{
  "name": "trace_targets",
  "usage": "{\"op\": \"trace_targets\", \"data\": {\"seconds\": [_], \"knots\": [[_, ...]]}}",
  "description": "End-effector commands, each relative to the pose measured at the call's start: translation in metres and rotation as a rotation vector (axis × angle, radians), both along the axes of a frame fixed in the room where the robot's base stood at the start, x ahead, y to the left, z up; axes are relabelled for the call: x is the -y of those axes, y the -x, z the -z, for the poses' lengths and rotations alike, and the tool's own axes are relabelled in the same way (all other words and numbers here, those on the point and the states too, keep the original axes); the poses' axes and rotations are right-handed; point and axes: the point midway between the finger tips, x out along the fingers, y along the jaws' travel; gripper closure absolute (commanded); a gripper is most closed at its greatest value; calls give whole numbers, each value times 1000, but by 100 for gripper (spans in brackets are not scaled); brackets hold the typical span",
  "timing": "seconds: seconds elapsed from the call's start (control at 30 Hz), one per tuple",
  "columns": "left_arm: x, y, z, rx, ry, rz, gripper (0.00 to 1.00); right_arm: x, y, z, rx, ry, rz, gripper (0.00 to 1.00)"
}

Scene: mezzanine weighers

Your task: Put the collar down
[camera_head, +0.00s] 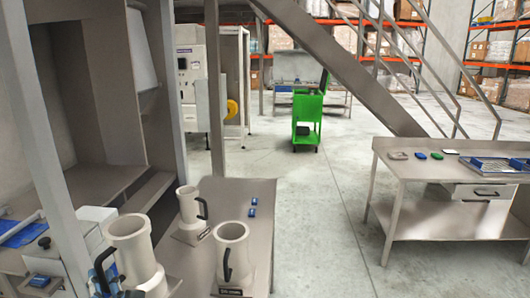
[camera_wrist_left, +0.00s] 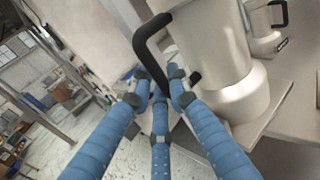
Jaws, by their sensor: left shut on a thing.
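A beige, jug-like collar (camera_head: 134,246) with a black side handle stands upright at the lower left of the head view. My left gripper (camera_head: 108,282) is shut on its handle; its blue fingers (camera_wrist_left: 160,88) close around the handle's lower end in the left wrist view. The held collar (camera_wrist_left: 212,55) fills the upper right there. Whether its base touches the table is hard to tell. My right gripper is not in view.
The grey table (camera_head: 262,192) has bare room at the back, near two small blue items (camera_head: 252,206). A grey post and cabinet (camera_head: 110,150) rise on the left. A workbench (camera_head: 400,170) with trays stands right. A green cart (camera_head: 307,115) stands on the open floor.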

Motion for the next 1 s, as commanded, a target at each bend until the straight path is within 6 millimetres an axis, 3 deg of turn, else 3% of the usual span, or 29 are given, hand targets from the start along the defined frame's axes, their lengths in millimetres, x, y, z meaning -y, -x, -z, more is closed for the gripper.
{"op": "trace_targets", "data": {"seconds": [0.17,0.4,0.5,0.7,1.0], "knots": [[32,29,33,-11,-7,200,100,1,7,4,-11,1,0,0],[91,76,79,-13,-8,506,100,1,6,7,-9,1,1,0],[110,94,90,-8,-6,594,100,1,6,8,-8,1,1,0],[126,111,100,1,-1,668,100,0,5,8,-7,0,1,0],[128,112,100,4,0,676,100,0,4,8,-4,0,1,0]]}}
